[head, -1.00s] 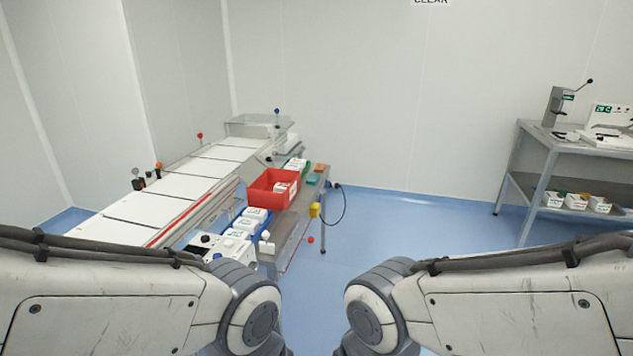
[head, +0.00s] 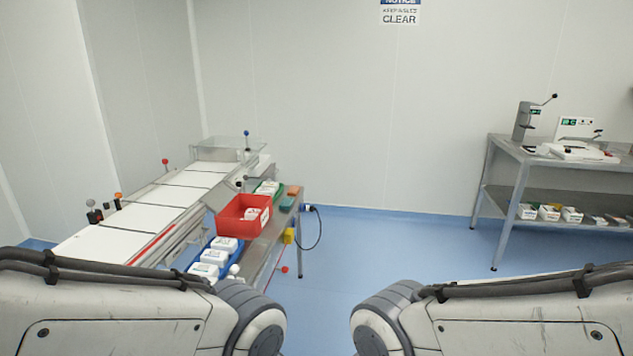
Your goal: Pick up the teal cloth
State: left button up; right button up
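Neither of my grippers is in the picture; only upper links of my two arms show along the bottom edge, well short of the bench.
A red bin (head: 230,226) with white packs and a blue tray (head: 193,269) of white packs stand on the bench (head: 262,240) beside the white conveyor (head: 150,216). A yellow box and a looped cable hang at its end. A steel table (head: 488,190) stands right. Blue floor between is clear.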

aim_at(286, 203)
jog(key=z, duration=0.55)
jog(key=i, duration=3.65)
jog(key=u, duration=0.7)
jog(key=i, duration=0.35)
jog(key=u, duration=0.25)
